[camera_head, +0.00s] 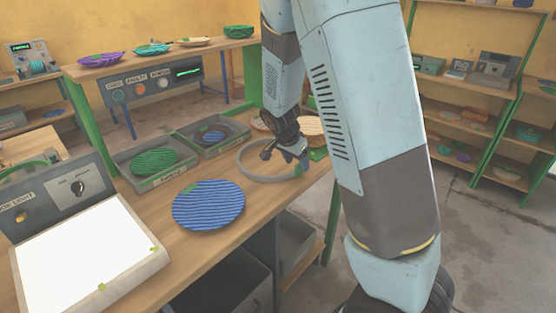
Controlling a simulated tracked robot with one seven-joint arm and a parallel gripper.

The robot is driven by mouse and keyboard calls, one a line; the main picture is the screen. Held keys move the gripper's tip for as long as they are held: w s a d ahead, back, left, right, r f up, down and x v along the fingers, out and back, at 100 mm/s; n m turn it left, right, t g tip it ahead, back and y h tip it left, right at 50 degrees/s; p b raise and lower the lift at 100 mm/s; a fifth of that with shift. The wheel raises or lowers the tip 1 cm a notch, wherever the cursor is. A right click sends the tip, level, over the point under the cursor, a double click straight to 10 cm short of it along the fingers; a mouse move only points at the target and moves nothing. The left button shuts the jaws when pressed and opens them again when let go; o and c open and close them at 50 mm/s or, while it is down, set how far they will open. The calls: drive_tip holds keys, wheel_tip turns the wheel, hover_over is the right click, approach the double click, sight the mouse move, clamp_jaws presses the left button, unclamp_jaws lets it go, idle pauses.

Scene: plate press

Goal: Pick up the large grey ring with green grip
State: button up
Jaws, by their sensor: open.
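The large grey ring (243,168) lies on the wooden workbench, right of the middle of the bench top. My gripper (283,158) is open and over the ring's right part, with its fingers reaching down inside or just above the rim. I cannot tell whether the fingers touch the ring. A green patch shows by the ring's right side near my gripper; my gripper partly hides that area, so I cannot tell if it is the ring's grip.
A blue ribbed plate (208,205) lies left of the ring. Grey trays hold a green ribbed plate (154,162) and a dark plate (213,134). A light box (85,258) stands at the left. A tan round item (311,127) sits behind my gripper.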

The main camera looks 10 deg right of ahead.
drive_tip(key=shift+x, duration=1.65)
drive_tip(key=shift+a, duration=0.15)
clamp_jaws()
drive_tip(key=shift+r, duration=0.1)
